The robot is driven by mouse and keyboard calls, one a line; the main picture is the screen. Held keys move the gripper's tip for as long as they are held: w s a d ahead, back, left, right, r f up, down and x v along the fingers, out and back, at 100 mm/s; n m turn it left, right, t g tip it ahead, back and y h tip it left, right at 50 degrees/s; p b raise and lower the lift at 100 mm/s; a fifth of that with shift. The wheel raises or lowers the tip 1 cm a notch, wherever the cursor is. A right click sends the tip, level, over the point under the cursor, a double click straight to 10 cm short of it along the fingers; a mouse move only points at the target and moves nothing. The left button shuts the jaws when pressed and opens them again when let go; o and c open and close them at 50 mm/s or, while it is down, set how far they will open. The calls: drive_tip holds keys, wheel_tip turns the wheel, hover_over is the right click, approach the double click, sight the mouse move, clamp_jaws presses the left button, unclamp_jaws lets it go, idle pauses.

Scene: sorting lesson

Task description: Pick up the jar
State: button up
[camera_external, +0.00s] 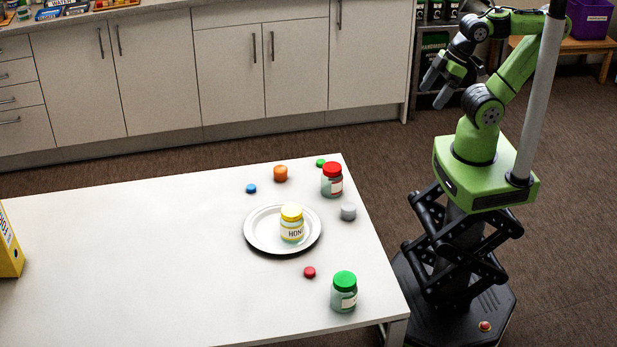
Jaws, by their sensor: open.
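Three jars stand upright on the white table (150,270). A jar with a yellow lid and a honey label (291,224) stands on a white plate (262,240). A jar with a red lid (332,181) stands near the table's far right corner. A jar with a green lid (344,292) stands near the right edge at the front. My gripper (433,88) is open and empty, raised beyond the table's right end, well apart from all the jars. Its fingers point down and left.
Small loose items lie around the plate: an orange one (280,173), a blue one (251,188), a green one (321,162), a grey one (348,211) and a red one (309,272). A yellow binder (10,245) stands at the left edge. The table's left middle is clear.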

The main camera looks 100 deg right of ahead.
drive_tip(key=w+d+f+m+g+y+b, duration=0.2)
drive_tip(key=w+f+m+g+b, duration=0.15)
drive_tip(key=w+f+m, duration=0.55)
drive_tip(key=m+t+y+b, duration=0.7)
drive_tip(key=m+t, duration=0.6)
drive_tip(key=m, duration=0.8)
approach(332, 167)
drive_tip(key=shift+y, duration=0.3)
drive_tip(key=b+x, duration=0.1)
drive_tip(key=x, duration=0.2)
drive_tip(key=b+x, duration=0.1)
drive_tip(key=x, duration=0.6)
drive_tip(key=shift+w+d+f+b, duration=0.1)
drive_tip(key=shift+f+b, duration=0.25)
drive_tip(key=shift+b, duration=0.05)
drive_tip(key=c, duration=1.6)
